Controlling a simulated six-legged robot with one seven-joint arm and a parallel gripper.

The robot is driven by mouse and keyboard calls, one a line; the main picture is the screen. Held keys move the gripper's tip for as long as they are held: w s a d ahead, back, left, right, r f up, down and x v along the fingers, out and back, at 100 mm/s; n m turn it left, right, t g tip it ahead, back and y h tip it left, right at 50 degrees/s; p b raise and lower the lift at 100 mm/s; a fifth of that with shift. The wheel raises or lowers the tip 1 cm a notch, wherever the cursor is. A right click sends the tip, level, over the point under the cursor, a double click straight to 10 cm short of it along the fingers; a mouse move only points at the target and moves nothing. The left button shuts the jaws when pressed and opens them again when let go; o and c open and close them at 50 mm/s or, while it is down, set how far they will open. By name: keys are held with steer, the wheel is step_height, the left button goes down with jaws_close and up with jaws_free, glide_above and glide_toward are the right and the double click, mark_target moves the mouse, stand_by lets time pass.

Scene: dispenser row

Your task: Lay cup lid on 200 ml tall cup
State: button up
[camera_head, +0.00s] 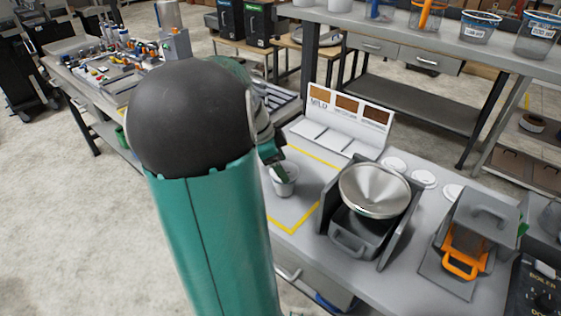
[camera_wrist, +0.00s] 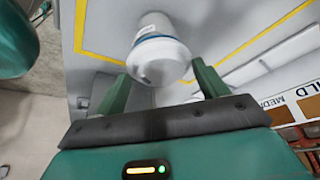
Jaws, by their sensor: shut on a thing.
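The white cup (camera_head: 284,182) stands upright on the grey counter inside a yellow outline, just below my gripper (camera_head: 277,162). In the wrist view, my gripper (camera_wrist: 162,72) has its two green fingers on either side of a round white lid (camera_wrist: 158,66) and is shut on it. The cup (camera_wrist: 155,22) shows beyond the lid, with a blue band near the lid's edge. The lid lies close to the cup's mouth and looks roughly in line with it. I cannot tell whether they touch. My arm hides part of the area to the left of the cup.
A sample board (camera_head: 347,112) stands at the back. A grey dispenser with an orange handle (camera_head: 461,262) is farther right. The yellow-outlined area is otherwise clear.

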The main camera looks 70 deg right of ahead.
steer(key=o, duration=1)
steer(key=shift+o, duration=0.3)
steer(key=shift+r, duration=3)
